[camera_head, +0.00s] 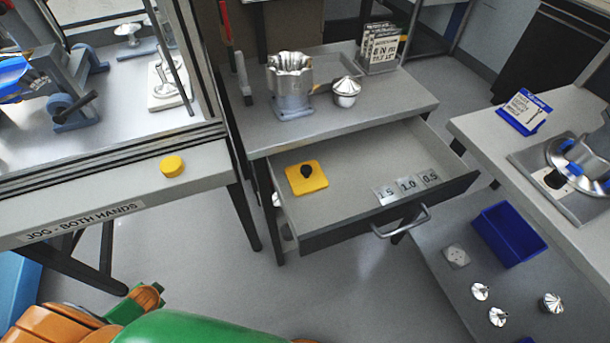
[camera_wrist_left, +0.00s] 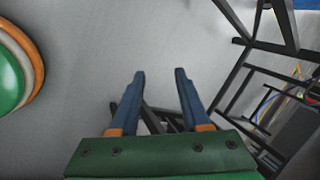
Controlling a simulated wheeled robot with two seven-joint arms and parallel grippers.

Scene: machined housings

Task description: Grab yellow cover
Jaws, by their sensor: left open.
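A square yellow cover (camera_head: 315,182) with a black knob on top lies flat in the open drawer, at its left end. A small round yellow cap (camera_head: 172,166) sits on the bench at left, above the "JOG - BOTH HANDS" label. My left gripper (camera_wrist_left: 160,76) shows in the left wrist view, its two blue fingers apart with nothing between them. It is over the grey floor, and neither yellow piece shows in that view. My right gripper is in neither view.
The drawer (camera_head: 345,233) stands pulled out and also holds metal plates (camera_head: 408,187) marked 1.5, 1.0 and 0.5. On the cabinet above are a fluted metal housing (camera_head: 290,88) and a lidded pot (camera_head: 346,92). A blue bin (camera_head: 508,236) stands at right.

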